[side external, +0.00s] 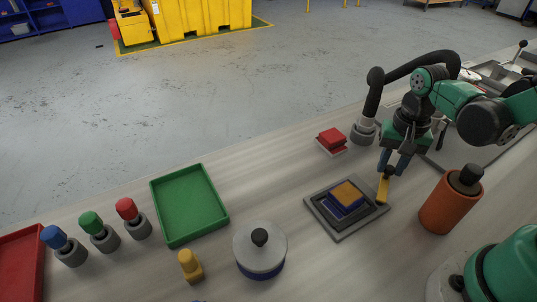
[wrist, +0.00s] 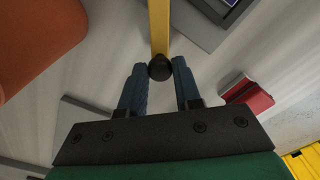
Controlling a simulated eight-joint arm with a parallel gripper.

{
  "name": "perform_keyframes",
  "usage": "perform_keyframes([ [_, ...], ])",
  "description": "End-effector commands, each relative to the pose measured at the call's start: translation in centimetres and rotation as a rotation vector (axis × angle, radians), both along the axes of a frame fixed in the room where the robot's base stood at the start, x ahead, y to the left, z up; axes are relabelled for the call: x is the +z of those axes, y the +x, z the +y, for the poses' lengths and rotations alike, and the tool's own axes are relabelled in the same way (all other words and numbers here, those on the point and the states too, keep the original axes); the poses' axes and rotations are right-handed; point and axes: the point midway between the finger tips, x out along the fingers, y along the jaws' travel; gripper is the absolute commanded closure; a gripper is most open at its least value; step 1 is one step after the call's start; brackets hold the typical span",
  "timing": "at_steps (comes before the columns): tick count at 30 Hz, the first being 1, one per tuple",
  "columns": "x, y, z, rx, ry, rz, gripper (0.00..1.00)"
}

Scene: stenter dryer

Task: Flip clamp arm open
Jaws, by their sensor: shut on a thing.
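The clamp arm is a yellow bar (side external: 383,189) with a black knob (wrist: 160,68) at its end. In the side view it rises steeply at the right edge of a dark grey base plate (side external: 344,236). My gripper (side external: 391,171) is shut on the black knob, one blue finger on each side. In the wrist view, my gripper (wrist: 160,75) has the knob between its fingertips, and the yellow bar (wrist: 159,28) runs away to the top edge. A stacked blue and orange block (side external: 346,195) lies on the plate. The bar's pivot is hard to make out.
An orange cylinder (side external: 450,205) with a dark top stands close right of the clamp. A red block (side external: 331,138) lies behind the plate. A grey round lidded pot (side external: 260,262), a yellow peg (side external: 190,265) and a green tray (side external: 190,205) stand to the left.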

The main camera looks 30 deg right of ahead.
Motion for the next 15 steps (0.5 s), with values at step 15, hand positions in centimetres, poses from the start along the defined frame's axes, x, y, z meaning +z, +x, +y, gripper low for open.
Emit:
perform_keyframes([
  [15, 0.76, -0.02, -0.06, 0.0, -0.002, 0.002, 0.59],
])
